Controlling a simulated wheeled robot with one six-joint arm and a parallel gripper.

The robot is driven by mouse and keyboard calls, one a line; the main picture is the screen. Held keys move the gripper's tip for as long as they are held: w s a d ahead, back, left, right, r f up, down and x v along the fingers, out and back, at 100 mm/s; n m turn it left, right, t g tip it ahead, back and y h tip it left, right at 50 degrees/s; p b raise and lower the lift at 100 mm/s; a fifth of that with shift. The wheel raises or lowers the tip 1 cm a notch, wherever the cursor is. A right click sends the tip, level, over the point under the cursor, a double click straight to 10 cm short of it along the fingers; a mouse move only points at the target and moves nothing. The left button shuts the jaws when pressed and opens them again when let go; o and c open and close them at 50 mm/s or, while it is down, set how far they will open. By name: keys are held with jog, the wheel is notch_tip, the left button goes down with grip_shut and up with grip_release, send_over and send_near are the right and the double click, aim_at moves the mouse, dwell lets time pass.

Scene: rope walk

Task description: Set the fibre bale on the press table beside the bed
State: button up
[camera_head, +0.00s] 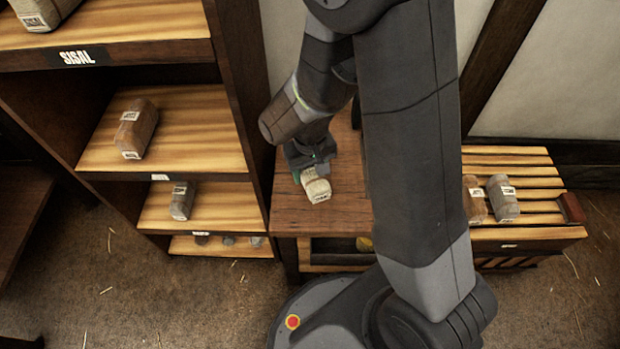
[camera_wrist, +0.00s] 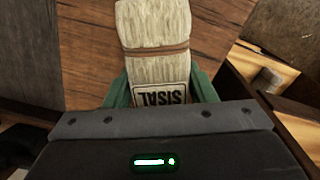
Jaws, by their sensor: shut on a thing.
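A pale fibre bale (camera_head: 317,189) with a band and a label is at my gripper (camera_head: 305,168), over the dark wooden table (camera_head: 343,208). I cannot tell whether the bale touches the tabletop. No press bed can be made out; my arm hides part of the table.
A shelf unit at the left holds a brown bale (camera_head: 136,128) and a grey bale (camera_head: 182,200); its upper board is marked "SISAL" (camera_head: 77,57). A slatted bench (camera_head: 535,183) at the right carries two bales (camera_head: 503,198). The table's front left is bare.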

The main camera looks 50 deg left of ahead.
jog(key=shift+f+b, duration=0.3)
jog(key=shift+f, duration=2.15)
jog(key=shift+f, duration=0.25)
jog(key=o, duration=1.1)
jog(key=shift+r, duration=0.1)
jog(key=shift+o, duration=0.2)
notch_tip(320, 180, up, 12)
jog(key=shift+r+p, duration=0.2)
jog(key=shift+p, duration=0.7)
